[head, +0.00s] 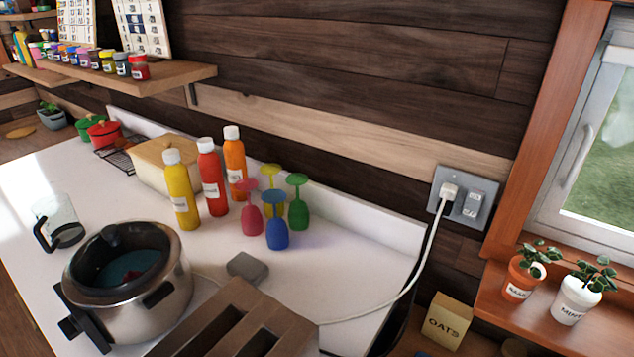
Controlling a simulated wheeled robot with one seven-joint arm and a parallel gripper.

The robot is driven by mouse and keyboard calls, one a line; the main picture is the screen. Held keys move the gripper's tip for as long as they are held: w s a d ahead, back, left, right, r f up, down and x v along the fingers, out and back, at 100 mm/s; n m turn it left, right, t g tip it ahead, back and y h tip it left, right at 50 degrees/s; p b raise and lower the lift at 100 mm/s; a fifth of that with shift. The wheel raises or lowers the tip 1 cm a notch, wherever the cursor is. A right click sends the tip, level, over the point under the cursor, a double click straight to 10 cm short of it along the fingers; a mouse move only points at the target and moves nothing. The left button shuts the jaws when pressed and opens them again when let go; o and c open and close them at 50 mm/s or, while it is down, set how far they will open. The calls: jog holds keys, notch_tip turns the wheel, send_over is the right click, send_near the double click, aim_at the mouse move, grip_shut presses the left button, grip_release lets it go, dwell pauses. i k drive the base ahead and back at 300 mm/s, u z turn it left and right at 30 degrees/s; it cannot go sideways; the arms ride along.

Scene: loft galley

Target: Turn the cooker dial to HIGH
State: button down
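The cooker (140,306) is a round steel pot-shaped appliance with a dark-rimmed glass lid, at the lower left of the white counter. Something dark blue-green and red shows through the lid. No dial marking or pointer is readable. My gripper is not in view.
A brown slotted box (262,305) stands close right of the cooker, with a grey block (247,267) behind it. A glass mug (60,222), bottles (212,180) and upturned goblets (276,232) stand behind. A white cord (400,293) runs to the wall outlet (462,198).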

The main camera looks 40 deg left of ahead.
aim_at(70, 327)
jog(key=z, duration=0.05)
jog(key=k, duration=0.5)
jog(key=z, duration=1.55)
jog(key=i, duration=0.7)
jog(key=u, duration=4.45)
jog(key=i, duration=0.5)
jog(key=z, duration=0.05)
